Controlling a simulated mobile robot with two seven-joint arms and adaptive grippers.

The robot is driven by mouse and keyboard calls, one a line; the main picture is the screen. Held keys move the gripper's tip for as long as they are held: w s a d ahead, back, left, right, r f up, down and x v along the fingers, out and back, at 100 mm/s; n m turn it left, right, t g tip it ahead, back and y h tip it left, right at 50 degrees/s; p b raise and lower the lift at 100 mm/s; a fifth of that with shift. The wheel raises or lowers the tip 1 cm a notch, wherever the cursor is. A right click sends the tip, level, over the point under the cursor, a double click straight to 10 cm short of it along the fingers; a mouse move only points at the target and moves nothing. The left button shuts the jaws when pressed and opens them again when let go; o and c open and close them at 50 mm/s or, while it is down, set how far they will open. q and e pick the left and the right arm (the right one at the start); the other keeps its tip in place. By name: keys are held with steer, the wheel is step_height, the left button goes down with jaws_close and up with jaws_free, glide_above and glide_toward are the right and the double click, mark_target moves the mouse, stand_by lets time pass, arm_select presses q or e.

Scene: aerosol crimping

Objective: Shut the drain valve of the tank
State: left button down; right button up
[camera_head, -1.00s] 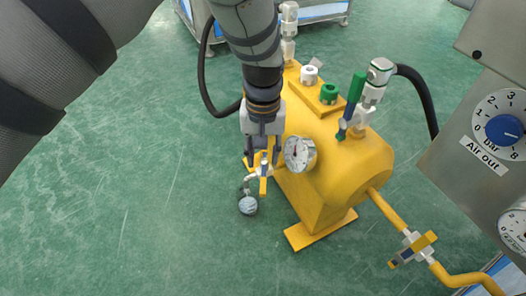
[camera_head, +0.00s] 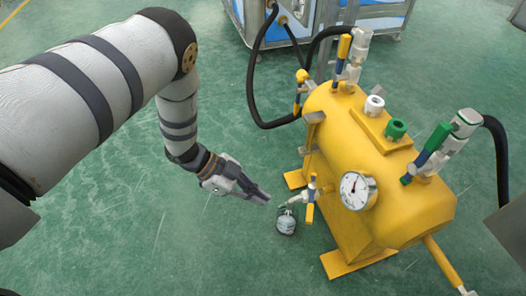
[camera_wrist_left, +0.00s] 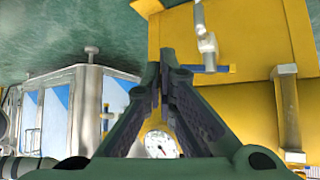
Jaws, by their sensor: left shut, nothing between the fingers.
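The yellow tank (camera_head: 345,120) stands on the green floor. Its drain valve, low on the left end, has a yellow-and-blue lever (camera_head: 310,212) standing across its short pipe. In the left wrist view the lever (camera_wrist_left: 212,69) also lies crosswise to the pipe. A small grey round piece (camera_head: 286,222) sits below the valve's outlet. My left gripper (camera_head: 267,199) is left of the lever, apart from it, fingers pointing towards the outlet. Its fingers (camera_wrist_left: 166,58) are shut with nothing between them. My right gripper is out of view.
A pressure gauge (camera_head: 357,191) sits right of the drain valve. Black hoses (camera_head: 257,95) run behind and left of the tank. Other valves, one with a green lever (camera_head: 438,138), stand on top. A blue-and-white cabinet (camera_head: 376,12) is behind. The floor at left is clear.

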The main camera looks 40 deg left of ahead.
mark_target(310, 204)
arm_select(q)
steer(key=w+d+f+b, duration=0.3)
steer(key=d+f, duration=0.1)
steer(key=d, duration=0.4)
steer(key=shift+w+d+f, duration=0.2)
steer(key=shift+w+f, duration=0.1)
steer(key=shift+w, duration=0.05)
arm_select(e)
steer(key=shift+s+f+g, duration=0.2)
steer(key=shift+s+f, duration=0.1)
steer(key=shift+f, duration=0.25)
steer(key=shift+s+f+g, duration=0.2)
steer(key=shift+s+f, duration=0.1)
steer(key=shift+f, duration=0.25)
arm_select(q)
steer(key=shift+d, duration=0.15)
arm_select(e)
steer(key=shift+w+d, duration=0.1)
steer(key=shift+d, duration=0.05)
